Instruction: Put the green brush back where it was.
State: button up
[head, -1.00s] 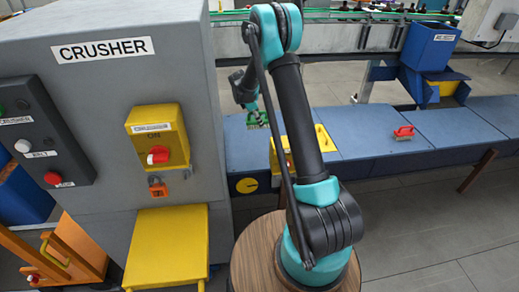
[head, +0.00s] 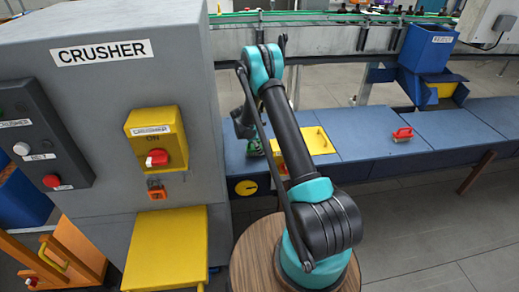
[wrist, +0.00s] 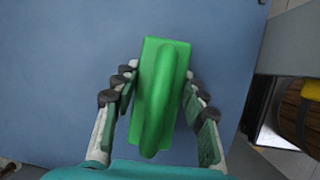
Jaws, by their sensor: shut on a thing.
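The green brush (wrist: 160,95) is between the two fingers of my gripper (wrist: 159,84), with its long handle ridge facing the wrist camera. My gripper is shut on it. In the head view, the brush (head: 254,149) shows as a small green patch under my gripper (head: 252,138), low over the left end of the blue bench (head: 375,130). My arm partly hides this area. I cannot tell whether the brush's underside touches the bench top.
A red brush (head: 403,134) sits farther right on the bench. A yellow plate (head: 316,141) lies just right of my gripper. The grey crusher (head: 110,120) stands close on the left. A blue bin (head: 428,48) is at the back right. The bench between plate and red brush is clear.

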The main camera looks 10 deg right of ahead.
jog(key=shift+f, duration=0.25)
jog(key=o, duration=1.2)
